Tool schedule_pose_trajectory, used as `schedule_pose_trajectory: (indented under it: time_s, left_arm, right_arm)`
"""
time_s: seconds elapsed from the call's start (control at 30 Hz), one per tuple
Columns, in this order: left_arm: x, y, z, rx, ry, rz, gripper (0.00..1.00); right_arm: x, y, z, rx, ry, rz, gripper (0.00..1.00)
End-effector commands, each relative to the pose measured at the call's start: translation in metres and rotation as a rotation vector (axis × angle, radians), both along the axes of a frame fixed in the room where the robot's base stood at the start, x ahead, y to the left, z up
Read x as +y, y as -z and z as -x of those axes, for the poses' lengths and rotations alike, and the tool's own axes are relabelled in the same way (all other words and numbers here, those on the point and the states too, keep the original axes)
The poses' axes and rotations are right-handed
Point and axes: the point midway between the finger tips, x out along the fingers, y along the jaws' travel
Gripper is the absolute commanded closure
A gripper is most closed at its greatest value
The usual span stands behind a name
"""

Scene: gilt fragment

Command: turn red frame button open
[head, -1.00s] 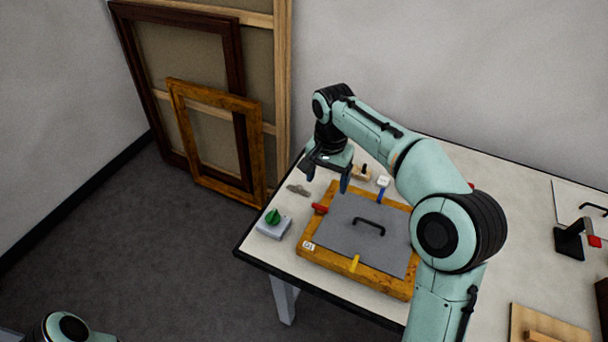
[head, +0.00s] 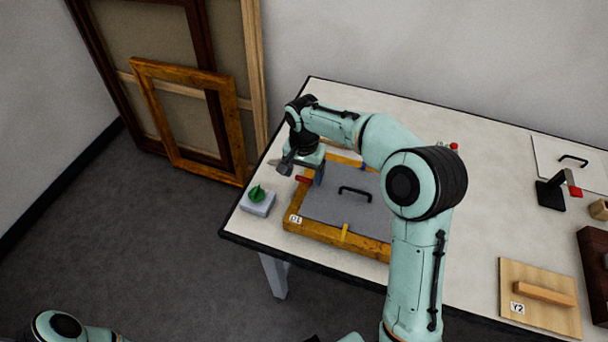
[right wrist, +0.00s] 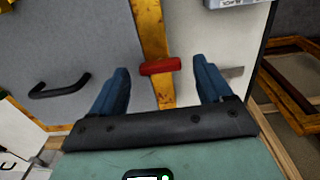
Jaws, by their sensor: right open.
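The wooden frame (head: 293,222) lies on the table with a grey back panel (head: 325,208) in it, which has a black handle (head: 355,190). The red frame button (head: 302,179) is a small bar on the frame's left rail. In the right wrist view the red button (right wrist: 160,66) lies across the rail, one end reaching the grey panel's edge. My right gripper (head: 303,170) is open above it; in the wrist view its blue fingers (right wrist: 161,70) stand on either side of the button, apart from it. My left gripper is out of view; only part of my left arm shows.
A yellow button (head: 345,231) sits on the front rail. A board with a wooden bar (head: 540,293) and a black stand (head: 551,194) lie right. Picture frames (head: 190,125) lean on the wall.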

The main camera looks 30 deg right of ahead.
Motion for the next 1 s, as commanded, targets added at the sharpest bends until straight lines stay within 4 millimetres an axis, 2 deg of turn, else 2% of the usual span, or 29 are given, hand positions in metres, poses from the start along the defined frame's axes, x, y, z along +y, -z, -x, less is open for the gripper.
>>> schedule_pose_trajectory:
  time_s: [0.13, 0.4, 0.43, 0.5, 0.6, 1.0]
  left_arm:
    - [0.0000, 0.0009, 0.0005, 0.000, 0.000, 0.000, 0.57]
    - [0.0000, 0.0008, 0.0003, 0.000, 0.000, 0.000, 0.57]
    - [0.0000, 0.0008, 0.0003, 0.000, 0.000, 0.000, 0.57]
    - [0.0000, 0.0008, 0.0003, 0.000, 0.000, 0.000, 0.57]
    - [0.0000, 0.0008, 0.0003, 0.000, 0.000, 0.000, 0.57]
    - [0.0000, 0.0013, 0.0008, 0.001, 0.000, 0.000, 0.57]
  right_arm:
    - [-0.0001, 0.0091, 0.0002, 0.001, 0.000, -0.001, 0.21]
    - [-0.0001, 0.0097, 0.0000, 0.000, 0.000, 0.000, 0.21]
    - [-0.0001, 0.0097, 0.0000, 0.000, 0.000, 0.000, 0.28]
    - [-0.0001, 0.0096, 0.0000, 0.000, 0.000, 0.000, 0.51]
    - [-0.0001, 0.0095, 0.0000, 0.000, 0.000, 0.000, 0.78]
    - [-0.0001, 0.0091, -0.0001, -0.001, 0.063, 0.001, 0.77]
